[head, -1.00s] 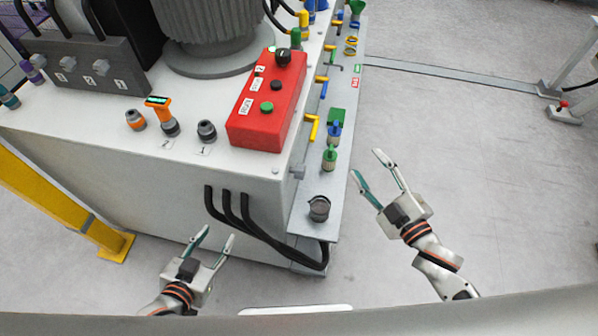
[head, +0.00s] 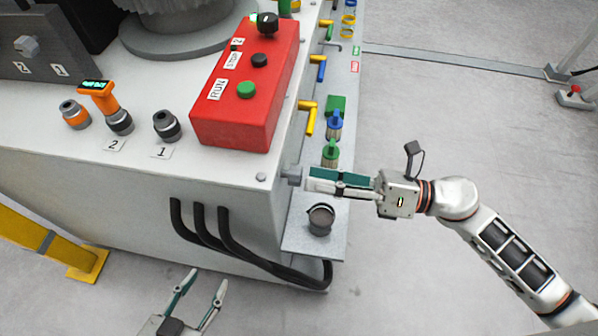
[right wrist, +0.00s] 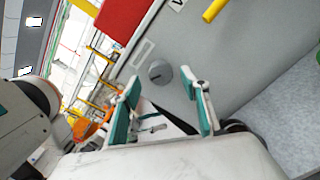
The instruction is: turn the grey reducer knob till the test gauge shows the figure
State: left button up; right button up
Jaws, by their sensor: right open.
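The grey reducer knob (head: 291,174) sticks out of the cabinet's side wall below the red box. In the right wrist view the round knob (right wrist: 158,73) has a dark mark on its face and lies ahead, between the fingers. My right gripper (head: 310,180) is open, its fingertips pointing at the knob; in the wrist view a gap shows between the fingers (right wrist: 166,86) and the knob, and I cannot tell whether they touch. The orange test gauge (head: 98,90) stands on port 2 with a lit green display, too small to read. My left gripper (head: 207,283) is open and empty, low in front.
A red control box (head: 246,88) stands on the cabinet top. A narrow side shelf carries a dark cup (head: 320,219) and a green-and-blue fitting (head: 333,120). A yellow handle (head: 308,117) juts out nearby. Black hoses (head: 240,240) curve below.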

aim_at(299, 176)
jog(key=shift+x, duration=2.25)
jog(key=shift+f, duration=0.1)
jog(key=c, duration=1.1)
